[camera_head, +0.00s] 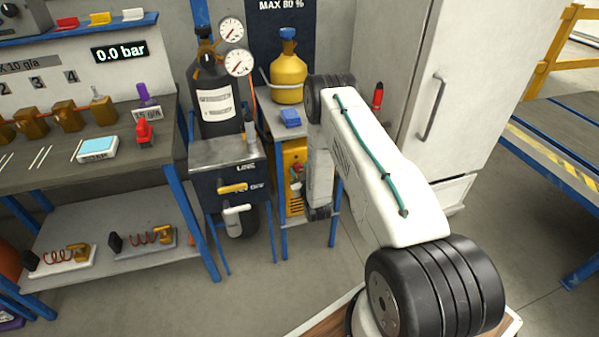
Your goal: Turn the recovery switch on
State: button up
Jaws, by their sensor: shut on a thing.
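The yellow recovery unit (291,202) stands on the lower shelf of the small stand, left of my wrist. A small red part, apparently its recovery switch (297,168), shows on its front. My forearm hangs down just right of the unit and covers its right side. The dark end of my gripper (299,184) is at the unit's front by the red part, shut on what looks like the switch. The fingers are small and partly hidden, and I cannot read the switch's position.
A yellow cylinder (288,80) and a blue item (290,117) are on the stand's top. A black cylinder (217,95) with gauges and a cart (224,153) are left of it. A white cabinet (440,60) is close behind my arm. Clear floor lies in front.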

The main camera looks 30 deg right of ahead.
jog(key=o, duration=1)
jog(key=v, duration=0.8)
jog(key=shift+w, duration=0.1)
